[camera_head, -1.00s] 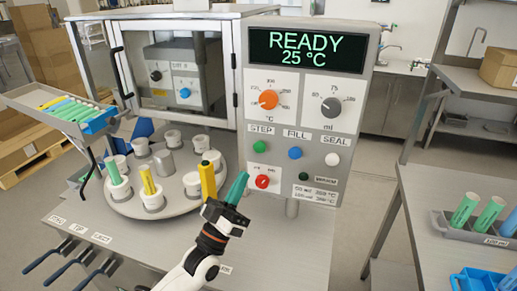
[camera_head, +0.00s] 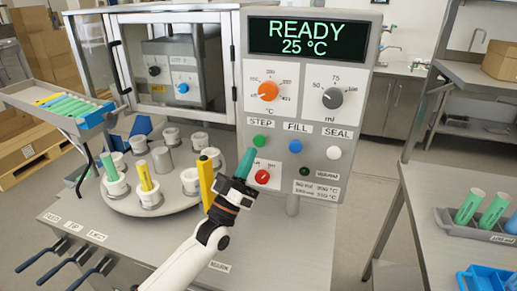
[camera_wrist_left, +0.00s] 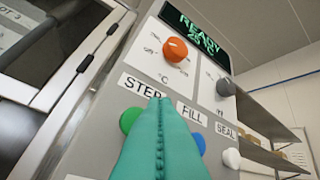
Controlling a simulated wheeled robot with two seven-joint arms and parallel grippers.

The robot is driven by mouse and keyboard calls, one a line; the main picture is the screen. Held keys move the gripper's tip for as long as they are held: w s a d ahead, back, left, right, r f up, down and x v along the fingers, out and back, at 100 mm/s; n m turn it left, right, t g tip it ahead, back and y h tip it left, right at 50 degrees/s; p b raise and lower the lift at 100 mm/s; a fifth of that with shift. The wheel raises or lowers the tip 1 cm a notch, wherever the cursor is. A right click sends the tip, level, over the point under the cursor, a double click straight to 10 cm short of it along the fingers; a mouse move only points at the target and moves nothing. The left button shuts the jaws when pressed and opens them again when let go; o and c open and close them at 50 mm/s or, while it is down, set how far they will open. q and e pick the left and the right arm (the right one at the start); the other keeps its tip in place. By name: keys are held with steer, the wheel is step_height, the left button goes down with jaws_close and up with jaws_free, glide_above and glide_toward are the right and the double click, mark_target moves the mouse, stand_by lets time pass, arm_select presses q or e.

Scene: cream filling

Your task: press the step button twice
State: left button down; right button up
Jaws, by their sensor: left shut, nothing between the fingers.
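The green step button (camera_head: 259,141) sits under the STEP label on the grey machine's control panel. It also shows in the wrist view (camera_wrist_left: 129,121), partly hidden by my fingers. My left gripper (camera_head: 248,154) has its teal fingers shut together and empty. In the head view its fingertips are just below and left of the button. In the wrist view the fingertips (camera_wrist_left: 160,101) overlap the panel just right of the button. I cannot tell whether they touch the panel. The display (camera_head: 307,42) reads READY 25 °C. My right gripper is out of view.
The blue FILL button (camera_head: 295,146), white SEAL button (camera_head: 334,153) and red knob (camera_head: 262,177) are close by. A round turntable (camera_head: 125,205) with several cups and tubes lies left.

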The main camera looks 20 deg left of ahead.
mark_target(259, 141)
arm_select(q)
steer(key=shift+w+b, duration=0.4)
steer(key=shift+w, duration=0.7)
stand_by(1.1)
steer(key=shift+w, duration=0.1)
steer(key=shift+w+b, duration=0.3)
